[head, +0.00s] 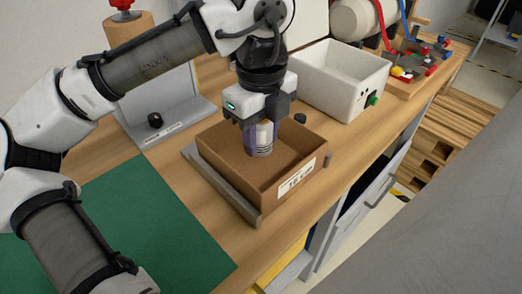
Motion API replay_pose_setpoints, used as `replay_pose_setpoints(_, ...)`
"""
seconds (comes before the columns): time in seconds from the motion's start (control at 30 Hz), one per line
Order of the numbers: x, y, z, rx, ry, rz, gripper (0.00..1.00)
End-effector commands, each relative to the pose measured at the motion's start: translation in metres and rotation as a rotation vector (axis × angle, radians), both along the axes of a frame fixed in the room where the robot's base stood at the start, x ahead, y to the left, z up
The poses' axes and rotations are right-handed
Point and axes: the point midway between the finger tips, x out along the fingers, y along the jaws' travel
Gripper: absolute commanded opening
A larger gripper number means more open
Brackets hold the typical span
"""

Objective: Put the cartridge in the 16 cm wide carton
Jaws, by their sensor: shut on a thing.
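The 16 cm wide carton (296,185) is an open brown box with a white label on its front right side, standing on the wooden bench. My gripper (261,124) points down over the carton and is shut on the cartridge (261,141), a pale cylinder with a ribbed lower end. The cartridge is roughly upright and its lower part shows against the carton's inside. I cannot tell whether it touches the carton's floor. Its upper part is hidden by the gripper.
A white box (342,83) with a green knob stands behind the carton. A grey bracket (221,187) runs along the carton's left side. A green mat (135,220) lies at the left. A board with coloured parts (415,65) is at the back right. The bench's edge is close on the right.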

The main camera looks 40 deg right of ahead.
Motion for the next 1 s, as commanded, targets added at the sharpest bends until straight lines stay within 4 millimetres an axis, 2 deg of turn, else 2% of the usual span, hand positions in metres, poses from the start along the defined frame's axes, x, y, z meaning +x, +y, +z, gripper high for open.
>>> replay_pose_setpoints(0.27,0.0,0.0,-0.038,0.0,0.0,0.001,0.1)
replay_pose_setpoints(0.63,0.0,0.0,-0.042,-0.001,0.002,-0.001,0.1)
replay_pose_setpoints(0.67,0.0,0.0,-0.043,0.0,0.002,-0.001,0.36)
replay_pose_setpoints(0.8,0.0,0.0,-0.042,0.0,0.001,0.0,0.54)
replay_pose_setpoints(1.0,0.0,0.0,-0.042,0.0,0.001,0.0,0.56)
